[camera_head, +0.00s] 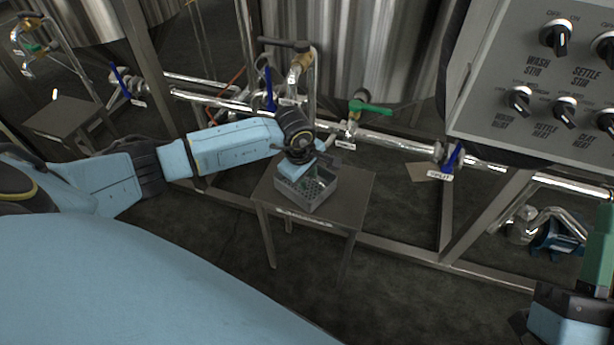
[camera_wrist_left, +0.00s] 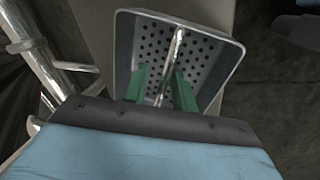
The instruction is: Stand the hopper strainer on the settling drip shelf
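The hopper strainer (camera_head: 318,199), a grey metal box with a perforated floor, is on a small grey table-like shelf (camera_head: 352,192) in the middle of the head view. The strainer (camera_wrist_left: 222,62) fills the upper middle of the left wrist view, with a bright bar handle (camera_wrist_left: 178,47) across it. My left gripper (camera_head: 311,182) reaches down into the strainer. Its green fingers (camera_wrist_left: 161,72) are apart, one on each side of the bar, with a visible gap. My right gripper (camera_head: 598,245) is only partly in view at the right edge; its opening is hidden.
A second small shelf (camera_head: 62,120) stands empty at the left. Labels telling the shelves apart are not readable. Pipes with a green-handled valve (camera_head: 370,107) and a blue-handled valve (camera_head: 269,90) run behind the strainer. A control panel (camera_head: 545,75) hangs at upper right.

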